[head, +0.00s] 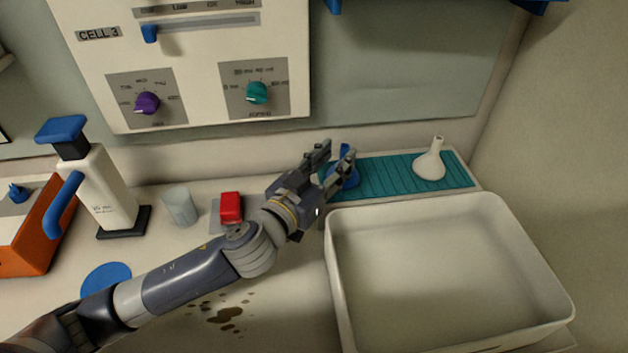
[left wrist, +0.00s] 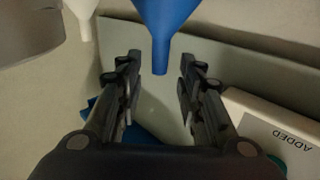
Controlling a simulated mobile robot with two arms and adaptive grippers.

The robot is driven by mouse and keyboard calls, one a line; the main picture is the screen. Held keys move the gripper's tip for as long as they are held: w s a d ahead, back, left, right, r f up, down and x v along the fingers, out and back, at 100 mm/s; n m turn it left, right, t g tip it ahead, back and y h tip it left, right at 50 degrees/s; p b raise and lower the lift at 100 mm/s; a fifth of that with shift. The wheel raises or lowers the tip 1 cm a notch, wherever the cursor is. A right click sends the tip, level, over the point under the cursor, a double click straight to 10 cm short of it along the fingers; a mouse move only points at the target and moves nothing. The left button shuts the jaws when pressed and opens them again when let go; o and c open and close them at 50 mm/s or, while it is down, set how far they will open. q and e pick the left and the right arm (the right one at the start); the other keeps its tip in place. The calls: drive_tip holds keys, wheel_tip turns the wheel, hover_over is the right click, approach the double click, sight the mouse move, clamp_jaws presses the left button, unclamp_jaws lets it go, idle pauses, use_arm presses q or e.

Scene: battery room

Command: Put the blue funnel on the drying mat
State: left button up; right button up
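The blue funnel (head: 350,180) stands wide end down with its spout up, apparently on the left end of the teal drying mat (head: 392,177). My left gripper (head: 337,156) reaches over it, partly hiding it. In the left wrist view the blue funnel (left wrist: 166,20) has its narrow spout between the fingertips of my left gripper (left wrist: 161,68). A gap shows on both sides of the spout, so the gripper is open. A white funnel (head: 431,162) stands spout up on the mat's right part; it also shows in the left wrist view (left wrist: 82,14). My right gripper is not in view.
A large white tray (head: 340,270) stands in front of the mat. Left of my gripper are a red block (head: 230,205), a clear cup (head: 180,207) and a white dispenser (head: 108,190) with a blue handle. A control panel (head: 200,85) is behind. The mat's middle is clear.

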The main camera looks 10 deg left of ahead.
use_arm(q)
drive_tip(key=b+v, duration=0.1)
drive_tip(key=v, duration=0.7)
idle(0.4)
